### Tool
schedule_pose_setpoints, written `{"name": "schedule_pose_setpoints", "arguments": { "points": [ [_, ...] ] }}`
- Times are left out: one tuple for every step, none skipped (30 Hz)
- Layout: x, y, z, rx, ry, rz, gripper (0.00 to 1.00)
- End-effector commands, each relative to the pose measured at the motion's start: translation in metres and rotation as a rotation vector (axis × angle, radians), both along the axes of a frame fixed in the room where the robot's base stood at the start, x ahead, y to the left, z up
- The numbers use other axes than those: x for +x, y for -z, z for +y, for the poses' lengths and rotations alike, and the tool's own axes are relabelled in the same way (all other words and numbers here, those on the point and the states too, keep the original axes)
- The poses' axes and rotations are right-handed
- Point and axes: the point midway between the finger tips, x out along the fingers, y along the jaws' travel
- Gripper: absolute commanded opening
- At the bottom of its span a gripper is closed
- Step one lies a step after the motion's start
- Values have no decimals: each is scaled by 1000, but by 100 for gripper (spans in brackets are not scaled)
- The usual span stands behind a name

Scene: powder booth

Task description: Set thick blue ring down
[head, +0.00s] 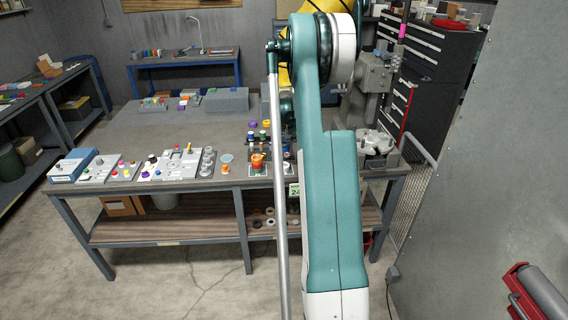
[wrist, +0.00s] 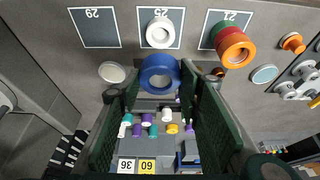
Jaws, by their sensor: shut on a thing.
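The thick blue ring (wrist: 159,72) is held between the fingertips of my gripper (wrist: 160,80), seen in the wrist view between two dark green finger pads. Its hole faces the camera. I cannot tell how far it is above the table. Just beyond it, a white ring (wrist: 160,33) sits on a dark numbered square (wrist: 146,40). To its left is an empty dark numbered square (wrist: 93,28). In the head view my arm hides the gripper and the ring.
Right of the white ring, an orange ring (wrist: 236,50) with a green one sits on another square (wrist: 211,18). A pale disc (wrist: 112,72) lies left of the blue ring, and another (wrist: 264,75) lies right. The workbench (head: 130,128) holds several boards of small parts.

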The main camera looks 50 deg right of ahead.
Motion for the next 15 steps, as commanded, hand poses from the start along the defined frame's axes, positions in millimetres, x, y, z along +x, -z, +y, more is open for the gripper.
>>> {"name": "schedule_pose_setpoints", "arguments": {
  "points": [
    [0,5,0,0,0,0,19],
    [0,8,0,0,0,0,19],
    [0,13,0,0,0,0,19],
    [0,17,0,0,0,0,19],
    [0,21,0,0,0,0,19],
    [0,27,0,0,0,0,19],
    [0,31,0,0,0,0,19],
    [0,35,0,0,0,0,19],
    [0,41,-1,0,0,0,19],
    [0,44,0,0,0,0,19],
    [0,48,0,0,0,0,19],
    [0,51,0,0,0,0,19],
    [0,53,0,0,0,0,19],
    [0,54,0,0,0,0,19],
    [0,55,0,0,0,0,19]
  ]
}}
